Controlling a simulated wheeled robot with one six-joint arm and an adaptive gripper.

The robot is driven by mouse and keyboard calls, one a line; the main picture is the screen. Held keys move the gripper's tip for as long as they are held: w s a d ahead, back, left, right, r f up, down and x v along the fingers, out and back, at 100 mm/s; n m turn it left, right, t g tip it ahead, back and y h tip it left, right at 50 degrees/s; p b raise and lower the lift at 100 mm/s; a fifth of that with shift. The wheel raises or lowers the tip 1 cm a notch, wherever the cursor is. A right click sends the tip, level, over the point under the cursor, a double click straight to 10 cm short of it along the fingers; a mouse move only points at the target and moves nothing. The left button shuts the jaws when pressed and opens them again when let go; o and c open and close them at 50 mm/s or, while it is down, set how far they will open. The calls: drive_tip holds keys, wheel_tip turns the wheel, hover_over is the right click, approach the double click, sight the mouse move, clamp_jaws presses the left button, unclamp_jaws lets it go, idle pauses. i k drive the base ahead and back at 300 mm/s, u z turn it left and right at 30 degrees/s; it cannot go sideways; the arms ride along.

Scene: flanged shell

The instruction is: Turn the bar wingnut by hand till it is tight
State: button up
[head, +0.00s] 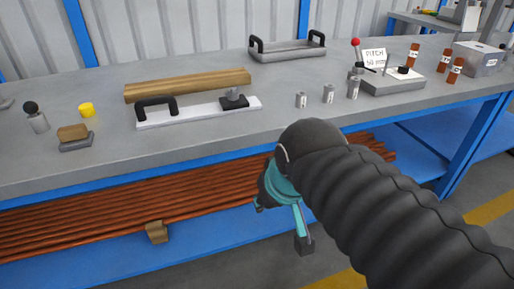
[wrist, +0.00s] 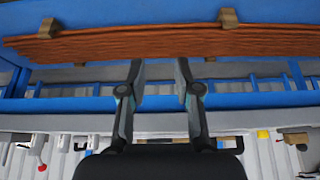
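A long white bar (head: 185,113) with a black handle (head: 156,106) lies on the grey workbench. A dark block with a small grey winged piece on top (head: 234,98) sits at its right end; this looks like the bar wingnut, but it is too small to tell how tight it is. My gripper (head: 281,227) hangs in front of the bench, below its top and apart from the bar. In the wrist view my gripper (wrist: 160,68) shows two separated fingers with nothing between them. The wingnut cannot be made out in the wrist view.
A wooden plank (head: 188,85) lies behind the bar. Small metal cylinders (head: 328,94) and a pitch gauge stand (head: 388,83) are to its right. A yellow cap (head: 86,110) and a wood-topped block (head: 74,136) are left. Copper-coloured rods (head: 120,217) fill the lower shelf.

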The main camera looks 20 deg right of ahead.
sight(236, 96)
drive_tip(key=u, duration=0.05)
drive_tip(key=k, duration=0.5)
drive_tip(key=u, duration=1.4)
drive_tip(key=i, duration=0.85)
drive_tip(key=z, duration=2.05)
